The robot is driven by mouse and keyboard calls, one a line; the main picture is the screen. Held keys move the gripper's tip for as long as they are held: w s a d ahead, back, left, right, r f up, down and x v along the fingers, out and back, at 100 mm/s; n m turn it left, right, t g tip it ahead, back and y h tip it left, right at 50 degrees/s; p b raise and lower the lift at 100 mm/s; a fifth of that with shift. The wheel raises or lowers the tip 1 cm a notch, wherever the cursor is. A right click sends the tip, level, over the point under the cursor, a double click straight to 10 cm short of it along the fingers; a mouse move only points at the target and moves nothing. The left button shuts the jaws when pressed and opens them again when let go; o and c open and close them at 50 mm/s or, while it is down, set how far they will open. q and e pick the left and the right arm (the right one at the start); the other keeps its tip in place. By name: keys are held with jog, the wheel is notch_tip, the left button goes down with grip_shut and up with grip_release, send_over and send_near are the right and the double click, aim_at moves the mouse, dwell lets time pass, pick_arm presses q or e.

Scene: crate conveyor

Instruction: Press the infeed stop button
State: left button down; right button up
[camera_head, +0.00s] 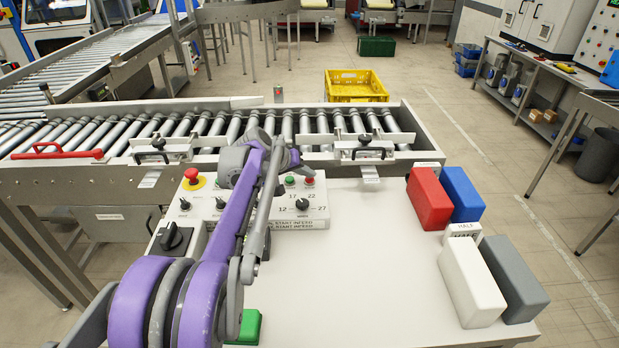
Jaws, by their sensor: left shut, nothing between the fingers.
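The control box (304,216) stands on the white table behind my left arm. A small red button (309,181) and a small green button (290,180) sit near its top right. Its infeed labels are partly covered by my arm, so I cannot read which button is the infeed stop. My purple and grey left arm reaches from the lower left across the box. My left gripper (296,161) is shut and empty near those two buttons, seen small against the conveyor. I cannot tell whether it touches either button. My right gripper is out of view.
A red emergency button (191,175) on yellow, a black rotary switch (172,238) and a dial (302,204) are nearby. The roller conveyor (210,128) runs behind. Red (429,198), blue (462,193), white (470,281) and grey (514,277) blocks stand right. The table's middle is clear.

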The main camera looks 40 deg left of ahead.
aim_at(307, 181)
pick_arm(q)
jog(key=shift+r+p, duration=0.55)
jog(key=shift+r, duration=0.2)
notch_tip(307, 181, up, 5)
jog(key=p, duration=0.4)
jog(key=shift+f, duration=0.1)
dwell(0.7)
